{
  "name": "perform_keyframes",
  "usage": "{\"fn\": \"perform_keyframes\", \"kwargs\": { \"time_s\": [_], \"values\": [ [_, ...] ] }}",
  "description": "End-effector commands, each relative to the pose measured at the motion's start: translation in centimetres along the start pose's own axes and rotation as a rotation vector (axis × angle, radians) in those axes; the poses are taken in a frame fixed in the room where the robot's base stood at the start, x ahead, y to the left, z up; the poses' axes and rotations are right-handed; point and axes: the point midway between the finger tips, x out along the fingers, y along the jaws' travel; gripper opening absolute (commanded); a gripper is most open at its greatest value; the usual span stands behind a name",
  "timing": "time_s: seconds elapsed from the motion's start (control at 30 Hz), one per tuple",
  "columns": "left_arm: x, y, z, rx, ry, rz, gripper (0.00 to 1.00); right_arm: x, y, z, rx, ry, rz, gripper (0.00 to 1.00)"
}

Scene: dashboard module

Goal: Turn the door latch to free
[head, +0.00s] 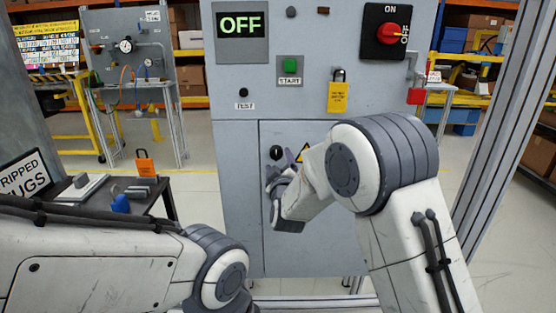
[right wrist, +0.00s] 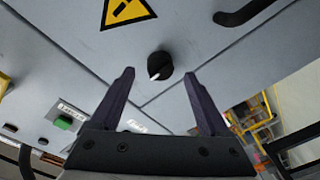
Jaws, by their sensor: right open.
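The door latch (head: 277,152) is a small black round knob with a white mark, near the top of the grey lower cabinet door (head: 250,225). In the right wrist view the latch (right wrist: 160,65) sits just beyond and between the fingertips, apart from both. My right gripper (head: 274,174) is just below the latch in the head view. It is open and empty, with two dark fingers spread wide in the right wrist view (right wrist: 158,76). My left arm comes in at lower left, but its gripper does not show.
Above the door are an OFF display (head: 241,24), a green START button (head: 290,65), a yellow padlock tag (head: 341,96) and a red rotary switch (head: 391,38). A yellow warning triangle (head: 305,153) is beside the latch. A dark table (head: 160,189) stands left.

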Motion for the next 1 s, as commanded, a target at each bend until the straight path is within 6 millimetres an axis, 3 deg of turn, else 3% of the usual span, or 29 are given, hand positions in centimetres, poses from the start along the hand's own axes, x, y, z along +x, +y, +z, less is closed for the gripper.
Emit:
{"fn": "perform_keyframes", "kwargs": {
  "time_s": [0.2, 0.57, 0.6, 0.8, 1.0],
  "values": [
    [0.2, 0.0, 0.0, 0.000, 0.000, 0.000, 0.00, 2.8, -0.1, 0.0, -0.001, 0.001, -0.001, 0.79],
    [0.2, 0.0, 0.0, 0.000, 0.000, 0.000, 0.00, 3.4, -0.1, 0.0, -0.001, 0.000, -0.002, 0.79],
    [0.2, 0.0, 0.0, 0.000, 0.000, 0.000, 0.00, 3.4, -0.1, 0.0, -0.001, 0.000, -0.002, 0.76],
    [0.2, 0.0, 0.0, 0.000, 0.000, 0.000, 0.00, 3.4, -0.1, 0.0, 0.000, 0.000, -0.002, 0.00],
    [0.3, 0.0, 0.0, 0.000, 0.000, 0.000, 0.00, 3.4, -0.1, 0.0, 0.008, 0.001, -0.002, 0.00]
  ]
}}
